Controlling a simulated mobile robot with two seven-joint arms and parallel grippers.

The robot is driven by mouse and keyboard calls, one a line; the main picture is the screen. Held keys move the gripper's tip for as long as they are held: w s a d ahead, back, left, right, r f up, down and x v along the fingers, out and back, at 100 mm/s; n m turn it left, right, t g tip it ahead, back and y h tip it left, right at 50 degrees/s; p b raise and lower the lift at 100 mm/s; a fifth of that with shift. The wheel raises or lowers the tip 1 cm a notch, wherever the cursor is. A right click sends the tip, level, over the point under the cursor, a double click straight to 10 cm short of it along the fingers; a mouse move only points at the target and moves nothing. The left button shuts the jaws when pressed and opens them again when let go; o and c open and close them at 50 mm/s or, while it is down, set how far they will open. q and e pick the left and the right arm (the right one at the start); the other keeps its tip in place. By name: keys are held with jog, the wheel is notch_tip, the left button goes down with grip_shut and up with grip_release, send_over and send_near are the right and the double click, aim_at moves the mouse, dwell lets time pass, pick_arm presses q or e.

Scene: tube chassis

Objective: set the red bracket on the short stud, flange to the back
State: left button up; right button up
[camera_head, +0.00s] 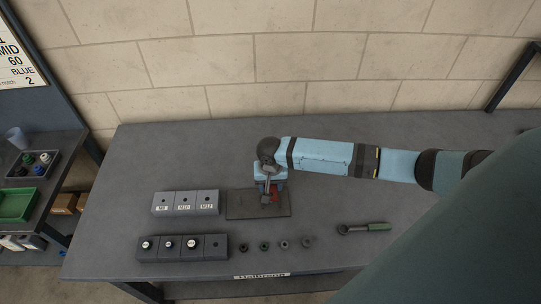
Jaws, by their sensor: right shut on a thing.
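My right gripper (267,196) points down over the plate and is shut on the red bracket. My own wrist and fingers cover most of the bracket, so I cannot tell which way its flange faces or whether it touches anything below. I cannot make out the short stud. My left gripper is not in view.
Grey labelled blocks (185,203) and a second row of grey blocks (182,247) stand left of the plate. Several small nuts or rings (264,246) lie in front. A green-handled wrench (365,228) lies to the right. A green bin (16,204) sits on a side table.

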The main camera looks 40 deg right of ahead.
aim_at(270, 190)
jog(key=shift+f, duration=0.2)
jog(key=shift+f, duration=1.5)
jog(key=shift+f, duration=0.1)
jog(key=shift+r, duration=1.8)
jog(key=shift+f, duration=0.15)
jog(key=shift+f, duration=1.65)
jog(key=shift+r, duration=0.2)
